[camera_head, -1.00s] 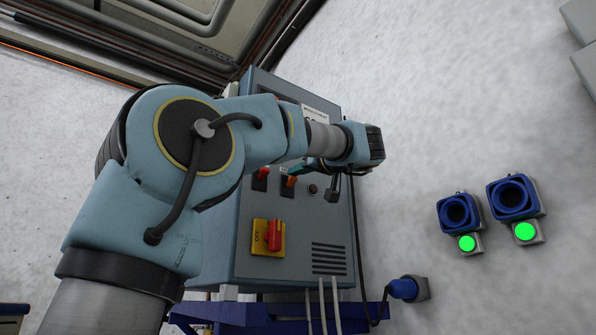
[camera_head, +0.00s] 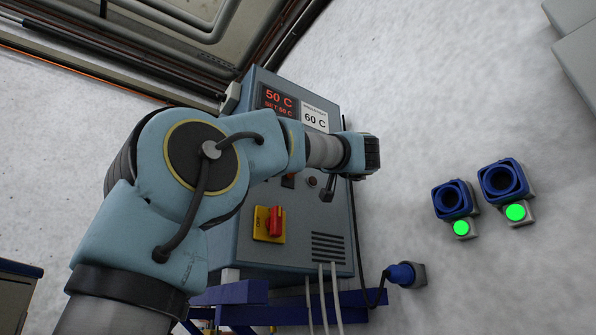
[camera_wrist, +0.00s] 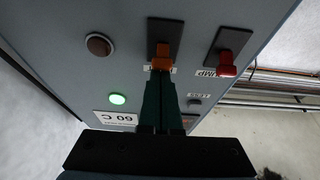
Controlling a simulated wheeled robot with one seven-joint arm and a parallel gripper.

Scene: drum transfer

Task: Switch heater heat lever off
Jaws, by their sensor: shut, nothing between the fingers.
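The orange heat lever (camera_wrist: 162,57) sits on a black plate (camera_wrist: 165,33) on the grey heater control box (camera_head: 260,190). In the wrist view my gripper (camera_wrist: 159,74) is shut and empty. Its dark green fingertips are at the lever's end, overlapping it in the picture; I cannot tell whether they touch. In the head view my arm hides the fingers and most of the lever area. The box's display (camera_head: 279,101) reads 50 C, SET 50 C.
A red lever (camera_wrist: 228,69) labelled PUMP is beside the orange one. A red rotary switch (camera_head: 275,222) sits lower on the box. Blue sockets (camera_head: 503,180) are on the right wall.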

